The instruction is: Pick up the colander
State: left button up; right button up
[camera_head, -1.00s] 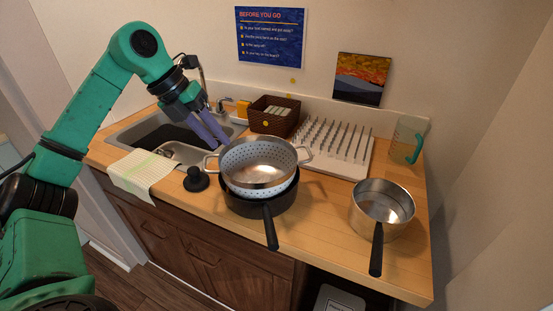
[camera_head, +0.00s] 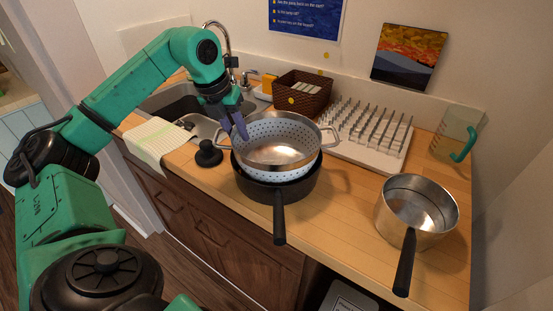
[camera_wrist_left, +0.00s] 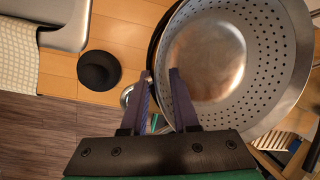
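The colander (camera_head: 262,126) is a metal bowl with rows of holes and two side loop handles. It sits upright in a dark pan (camera_head: 268,192) on the counter. In the left wrist view the colander (camera_wrist_left: 262,60) fills the upper right. My left gripper (camera_head: 235,126) is at its left rim, close to the left handle, with fingers pointing down. In the left wrist view the fingers (camera_wrist_left: 161,76) are apart, the right one over the bowl and the left one just outside the rim. Whether they touch it I cannot tell. My right gripper is out of view.
A saucepan (camera_head: 388,205) stands to the right, its handle toward me. A black knob-shaped object (camera_head: 208,155) is left of the pan. A drying rack (camera_head: 352,153), basket (camera_head: 297,104) and measuring jug (camera_head: 447,134) stand behind. The sink (camera_head: 168,97) and a cloth (camera_head: 157,137) are left.

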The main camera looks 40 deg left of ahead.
pick_arm(q)
jog(key=shift+w+f, duration=0.15)
jog(key=shift+f, duration=0.3)
grip_shut()
jog(key=shift+r, duration=0.1)
dwell(1.0)
